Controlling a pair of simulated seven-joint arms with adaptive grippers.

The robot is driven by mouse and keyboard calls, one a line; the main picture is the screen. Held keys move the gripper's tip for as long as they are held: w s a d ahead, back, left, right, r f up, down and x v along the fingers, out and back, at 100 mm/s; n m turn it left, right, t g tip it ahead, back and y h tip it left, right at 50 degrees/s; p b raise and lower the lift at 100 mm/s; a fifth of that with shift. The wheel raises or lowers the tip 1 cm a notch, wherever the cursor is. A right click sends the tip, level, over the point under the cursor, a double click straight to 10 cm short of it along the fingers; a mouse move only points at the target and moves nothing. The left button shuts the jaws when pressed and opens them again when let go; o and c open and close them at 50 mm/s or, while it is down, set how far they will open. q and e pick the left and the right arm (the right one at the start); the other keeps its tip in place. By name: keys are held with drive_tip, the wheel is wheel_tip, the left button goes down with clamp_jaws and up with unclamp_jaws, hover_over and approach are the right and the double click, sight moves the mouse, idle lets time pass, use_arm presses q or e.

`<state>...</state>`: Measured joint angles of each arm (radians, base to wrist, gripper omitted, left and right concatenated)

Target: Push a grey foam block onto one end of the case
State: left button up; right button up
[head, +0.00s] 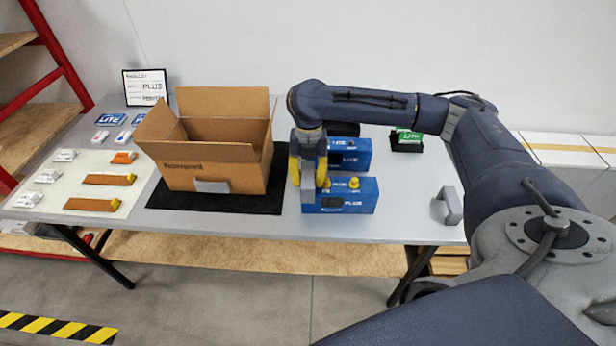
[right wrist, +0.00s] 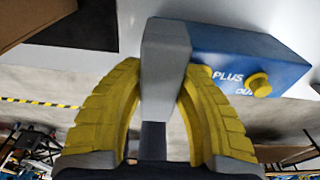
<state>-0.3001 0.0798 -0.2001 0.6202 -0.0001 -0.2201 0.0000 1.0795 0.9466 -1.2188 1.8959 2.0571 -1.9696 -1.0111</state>
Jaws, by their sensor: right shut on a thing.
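My right gripper (head: 308,172) points down at the left end of the front blue PLUS case (head: 352,202). Its yellow fingers are shut on a grey foam block (right wrist: 165,65), which also shows below them in the head view (head: 308,197). In the right wrist view the block lies against the near left end of the case (right wrist: 235,50); whether it is fully seated cannot be told. A second grey foam block (head: 450,206) stands at the table's right front. Another grey piece (head: 212,187) is in front of the cardboard box. My left gripper is not in view.
An open cardboard box (head: 214,170) stands on a black mat (head: 230,205) left of the case. Another blue case (head: 352,154) sits behind. A green item (head: 409,137) in a black holder is at the back.

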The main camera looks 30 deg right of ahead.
drive_tip(key=shift+f, duration=0.55)
idle(0.7)
drive_tip(key=o, duration=1)
drive_tip(key=shift+o, duration=0.2)
drive_tip(key=shift+r, duration=3.55)
